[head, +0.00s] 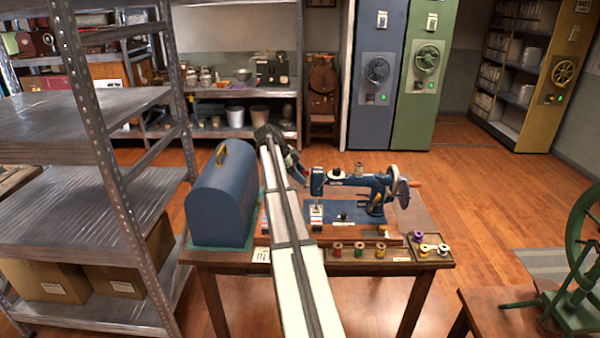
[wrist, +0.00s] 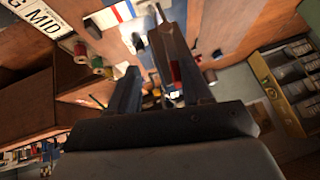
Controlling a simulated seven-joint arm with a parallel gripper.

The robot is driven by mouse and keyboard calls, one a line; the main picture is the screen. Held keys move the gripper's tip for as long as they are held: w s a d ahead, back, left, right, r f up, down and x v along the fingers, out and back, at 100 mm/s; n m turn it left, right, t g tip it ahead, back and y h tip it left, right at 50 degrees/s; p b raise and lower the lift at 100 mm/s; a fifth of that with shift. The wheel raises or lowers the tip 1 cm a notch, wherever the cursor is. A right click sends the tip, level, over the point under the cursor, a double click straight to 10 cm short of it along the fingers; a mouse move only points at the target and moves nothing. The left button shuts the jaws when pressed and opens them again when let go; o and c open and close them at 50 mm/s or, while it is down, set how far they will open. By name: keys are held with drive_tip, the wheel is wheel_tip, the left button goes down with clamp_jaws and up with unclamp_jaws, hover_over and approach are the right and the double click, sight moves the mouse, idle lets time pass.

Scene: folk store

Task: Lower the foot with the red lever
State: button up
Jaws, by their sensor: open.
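The blue sewing machine (head: 350,186) stands on a wooden base on the table, its needle end at the left and its handwheel (head: 398,188) at the right. The presser foot and the red lever are too small to make out in the head view. My gripper (head: 296,170) is just left of the machine's needle end, apart from it as far as I can tell. In the wrist view my gripper (wrist: 150,52) shows two spread fingers with nothing held. A small red piece (wrist: 175,72) shows beside the right finger; I cannot tell whether it is the lever.
A blue domed case (head: 222,195) stands left of my arm on the table (head: 330,262). Thread spools (head: 358,250) line the table's front, and a tray of spools (head: 428,247) is at the right. A metal shelf (head: 90,205) stands close at the left.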

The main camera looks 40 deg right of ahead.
drive_tip(key=shift+s+a+f, duration=0.15)
drive_tip(key=shift+s+a, duration=0.05)
drive_tip(key=shift+s+a+f, duration=0.45)
drive_tip(key=shift+w+d+r, duration=0.15)
idle(0.4)
drive_tip(key=shift+w+d+r, duration=0.1)
drive_tip(key=shift+w+r, duration=0.05)
idle(0.4)
drive_tip(key=v, duration=0.8)
idle(0.6)
idle(0.8)
